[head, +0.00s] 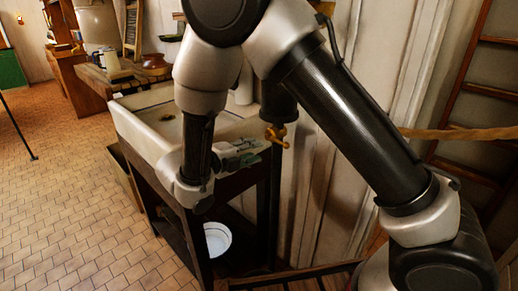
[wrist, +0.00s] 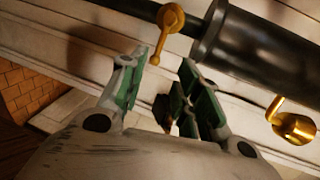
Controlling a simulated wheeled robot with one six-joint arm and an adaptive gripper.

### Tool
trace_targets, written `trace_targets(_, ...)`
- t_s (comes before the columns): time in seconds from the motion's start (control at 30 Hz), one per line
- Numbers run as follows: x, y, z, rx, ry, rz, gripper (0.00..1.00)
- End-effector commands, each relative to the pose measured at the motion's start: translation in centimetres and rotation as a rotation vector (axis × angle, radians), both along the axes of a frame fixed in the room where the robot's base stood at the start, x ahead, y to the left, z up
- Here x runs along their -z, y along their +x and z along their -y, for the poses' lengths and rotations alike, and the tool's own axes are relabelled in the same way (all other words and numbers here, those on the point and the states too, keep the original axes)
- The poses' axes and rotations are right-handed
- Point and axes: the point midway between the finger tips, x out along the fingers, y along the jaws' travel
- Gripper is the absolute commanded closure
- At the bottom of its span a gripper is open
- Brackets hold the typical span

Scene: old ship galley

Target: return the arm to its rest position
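My arm is raised and bent over the sink (head: 147,128). My gripper (head: 240,155) hangs at the sink's right side, close to the brass tap (head: 277,135). In the wrist view my gripper (wrist: 164,58) shows two grey fingers with green pads, standing apart. I see nothing held between them. A brass lever (wrist: 170,22) and a brass spout (wrist: 294,128) on a dark cylinder (wrist: 258,45) lie beyond the fingers. Part of the gripper is hidden by the arm in the head view.
A white bowl (head: 217,238) sits on the shelf under the sink. A wooden ladder (head: 480,90) and a rope (head: 460,133) are at the right. A wooden counter with jugs (head: 112,62) stands at the back left. The tiled floor (head: 60,190) at the left is mostly clear.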

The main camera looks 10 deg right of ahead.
Motion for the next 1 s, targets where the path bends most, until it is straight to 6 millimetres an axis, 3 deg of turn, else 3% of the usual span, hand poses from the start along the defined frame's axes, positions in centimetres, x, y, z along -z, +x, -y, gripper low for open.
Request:
trace_targets(0.37,0.0,-0.1,-0.2,0.003,0.01,0.013,0.67)
trace_targets(0.57,1.3,-0.9,0.5,0.1,0.205,0.193,0.67)
trace_targets(0.7,3.4,-3.7,3.0,0.306,0.401,0.377,0.67)
trace_targets(0.77,3.4,-5.1,4.1,0.412,0.494,0.471,0.67)
trace_targets(1.0,0.6,-10.1,10.3,1.023,0.84,0.958,0.67)
